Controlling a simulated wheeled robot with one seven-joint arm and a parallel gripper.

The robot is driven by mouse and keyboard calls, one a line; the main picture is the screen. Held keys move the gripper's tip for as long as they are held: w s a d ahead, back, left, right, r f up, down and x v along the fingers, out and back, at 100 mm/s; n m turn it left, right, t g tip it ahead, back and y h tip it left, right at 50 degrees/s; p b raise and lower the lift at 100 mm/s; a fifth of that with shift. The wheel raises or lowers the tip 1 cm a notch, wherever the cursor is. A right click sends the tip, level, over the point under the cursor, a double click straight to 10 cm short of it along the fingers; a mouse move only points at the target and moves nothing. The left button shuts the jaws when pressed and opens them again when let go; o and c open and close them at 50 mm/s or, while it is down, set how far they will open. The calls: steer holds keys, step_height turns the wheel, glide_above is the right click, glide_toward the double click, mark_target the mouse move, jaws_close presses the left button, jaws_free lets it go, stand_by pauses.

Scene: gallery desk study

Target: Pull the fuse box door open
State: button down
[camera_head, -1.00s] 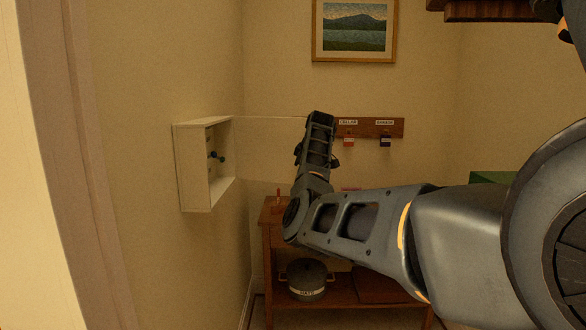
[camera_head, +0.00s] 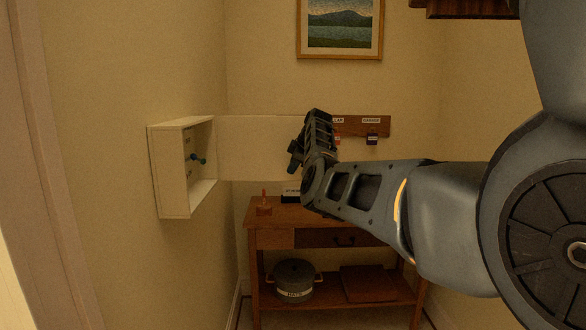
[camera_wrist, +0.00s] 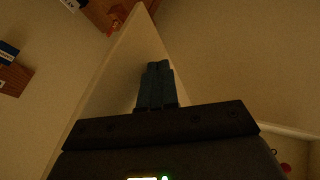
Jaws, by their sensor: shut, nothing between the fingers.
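The cream fuse box (camera_head: 172,172) is on the left wall. Its door (camera_head: 255,148) stands wide open, swung out from the wall to the right. Small dark knobs (camera_head: 198,159) show inside the box. My gripper (camera_head: 294,157) is in front of the door's free right end and hides that edge. In the wrist view the shut, empty fingers (camera_wrist: 157,84) lie over the pale door panel (camera_wrist: 128,70); I cannot tell whether they touch it. The box's edge (camera_wrist: 285,130) shows at the lower right there.
A wooden table (camera_head: 300,215) stands below, with a small red-brown item (camera_head: 264,205) on top and a lidded pot (camera_head: 295,280) on its lower shelf. A key rack (camera_head: 350,126) and a framed picture (camera_head: 340,28) hang on the back wall.

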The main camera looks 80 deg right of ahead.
steer(key=b+v, duration=0.1)
steer(key=v, duration=0.6)
steer(key=shift+s+a+r, duration=0.2)
steer(key=shift+r, duration=0.1)
